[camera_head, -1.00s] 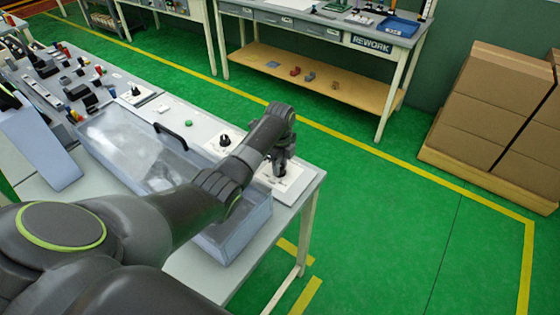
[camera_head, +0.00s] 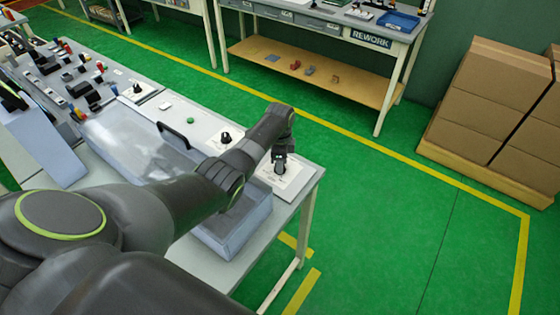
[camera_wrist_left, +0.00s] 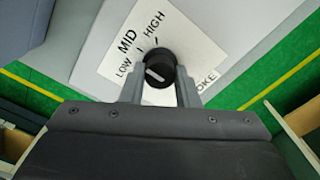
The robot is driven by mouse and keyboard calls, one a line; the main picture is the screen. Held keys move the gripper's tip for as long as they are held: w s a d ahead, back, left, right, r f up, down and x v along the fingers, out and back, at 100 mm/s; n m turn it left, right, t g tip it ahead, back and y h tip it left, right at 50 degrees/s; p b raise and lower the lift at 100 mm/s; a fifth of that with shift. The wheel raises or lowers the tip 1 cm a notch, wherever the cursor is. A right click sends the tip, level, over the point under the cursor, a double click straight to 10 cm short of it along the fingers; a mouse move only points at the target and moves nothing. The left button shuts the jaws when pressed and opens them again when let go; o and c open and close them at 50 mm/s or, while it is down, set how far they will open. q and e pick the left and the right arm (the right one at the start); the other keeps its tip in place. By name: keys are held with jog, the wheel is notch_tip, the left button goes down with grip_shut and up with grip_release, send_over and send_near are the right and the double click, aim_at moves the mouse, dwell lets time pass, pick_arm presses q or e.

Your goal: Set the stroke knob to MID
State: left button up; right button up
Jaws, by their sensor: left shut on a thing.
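The black stroke knob (camera_wrist_left: 160,67) sits on a white label plate (camera_wrist_left: 110,68) printed LOW, MID and HIGH; another word is partly hidden, ending in "OKE". My left gripper (camera_wrist_left: 160,76) is around the knob, one finger on each side, shut on it. The knob's white mark shows on its lower left part, roughly toward the LOW side; its exact setting is hard to tell. In the head view my left gripper (camera_head: 281,163) points down over the label plate (camera_head: 289,188) at the table's right end. My right gripper is not in view.
A clear bin (camera_head: 232,238) stands on the table below my left arm. Another black knob (camera_head: 225,138) and a green button (camera_head: 191,120) lie farther left. Open green floor is right of the table; stacked cartons (camera_head: 490,105) stand beyond.

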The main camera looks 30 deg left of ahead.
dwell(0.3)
pick_arm(q)
jog(key=o, duration=1)
jog(key=shift+c, duration=0.2)
jog(key=shift+r, duration=0.1)
notch_tip(320, 180, up, 17)
jog(key=shift+r, duration=0.15)
